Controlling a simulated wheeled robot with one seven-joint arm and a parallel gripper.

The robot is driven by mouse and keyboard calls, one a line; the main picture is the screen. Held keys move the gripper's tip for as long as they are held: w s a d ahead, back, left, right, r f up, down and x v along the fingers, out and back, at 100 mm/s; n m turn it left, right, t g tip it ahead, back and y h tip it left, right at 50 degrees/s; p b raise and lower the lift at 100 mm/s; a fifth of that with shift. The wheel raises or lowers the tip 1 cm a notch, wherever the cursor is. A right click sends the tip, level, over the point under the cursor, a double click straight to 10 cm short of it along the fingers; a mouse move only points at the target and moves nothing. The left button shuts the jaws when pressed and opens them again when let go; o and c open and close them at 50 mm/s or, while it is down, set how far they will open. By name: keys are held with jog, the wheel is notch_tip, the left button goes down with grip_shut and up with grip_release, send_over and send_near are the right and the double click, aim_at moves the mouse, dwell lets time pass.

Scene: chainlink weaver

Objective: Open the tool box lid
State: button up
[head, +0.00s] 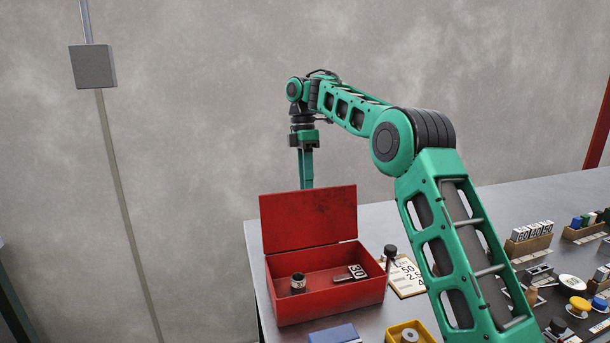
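The red tool box (328,299) sits near the left end of the grey table. Its lid (309,218) stands raised, roughly upright at the back edge, so the inside shows. Inside lie a small dark and light cylindrical object (298,282) and a white tag marked 50 (355,271). My gripper (306,182) points down behind the raised lid. Its fingertips are hidden by the lid, so I cannot see whether it is open or whether it touches the lid.
A card with numbers (408,279) and a dark-topped post (390,256) stand right of the box. A blue object (334,335) and a yellow container (420,328) are in front. Number blocks in a wooden holder (530,240) and several small items crowd the right. The table's left edge is close to the box.

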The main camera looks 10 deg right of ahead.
jog(key=shift+w+r, duration=0.3)
jog(key=shift+r, duration=0.7)
jog(key=shift+w+r, duration=0.25)
jog(key=shift+r, duration=0.7)
jog(key=shift+c, duration=0.3)
